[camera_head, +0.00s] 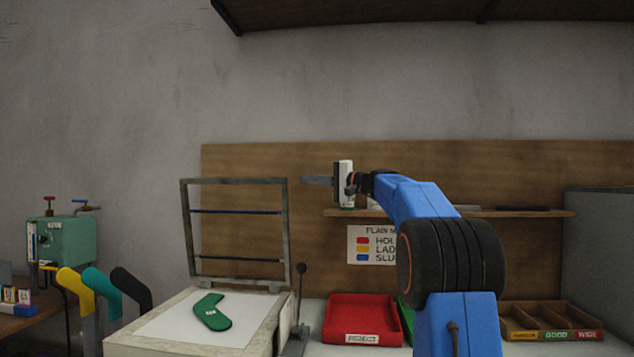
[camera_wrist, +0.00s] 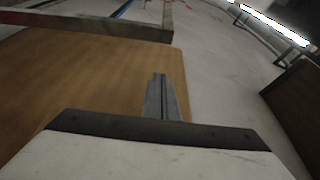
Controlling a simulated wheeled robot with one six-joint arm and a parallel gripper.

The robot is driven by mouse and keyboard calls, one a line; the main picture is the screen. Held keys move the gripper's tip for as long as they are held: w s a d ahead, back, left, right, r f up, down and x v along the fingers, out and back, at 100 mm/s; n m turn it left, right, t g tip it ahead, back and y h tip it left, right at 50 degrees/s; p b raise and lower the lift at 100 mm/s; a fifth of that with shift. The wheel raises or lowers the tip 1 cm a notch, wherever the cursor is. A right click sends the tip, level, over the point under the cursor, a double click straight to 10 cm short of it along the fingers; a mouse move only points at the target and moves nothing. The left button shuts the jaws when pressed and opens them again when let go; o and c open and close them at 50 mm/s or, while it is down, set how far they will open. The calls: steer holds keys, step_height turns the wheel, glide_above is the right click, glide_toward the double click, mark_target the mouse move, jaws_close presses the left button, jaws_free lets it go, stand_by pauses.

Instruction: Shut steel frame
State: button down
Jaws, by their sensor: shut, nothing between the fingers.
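The steel frame (camera_head: 287,232) stands upright at the back of the pale bed (camera_head: 170,330), raised open. It is a grey rectangle with two thin cross rods. A green sock-shaped piece (camera_head: 212,312) lies flat on the white bed sheet. My gripper (camera_head: 318,181) is shut and empty, pointing left, a little right of the frame's top right corner and apart from it in the picture. In the wrist view the shut fingers (camera_wrist: 161,98) point toward the frame's post (camera_wrist: 90,25), which crosses the top left.
A black-knobbed lever (camera_head: 301,290) stands at the bed's right side. A red tray (camera_head: 362,312) and a wooden divided tray (camera_head: 540,322) are farther right. A shelf (camera_head: 540,213) runs along the wooden backboard (camera_head: 240,160). Yellow, teal and black foot-shaped forms (camera_head: 100,285) stand at left.

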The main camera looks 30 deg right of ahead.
steer(key=shift+w+a+f, duration=0.1)
steer(key=shift+w+a, duration=0.05)
steer(key=shift+a, duration=1.1)
steer(key=shift+w+a+f, duration=0.1)
steer(key=shift+a, duration=1.15)
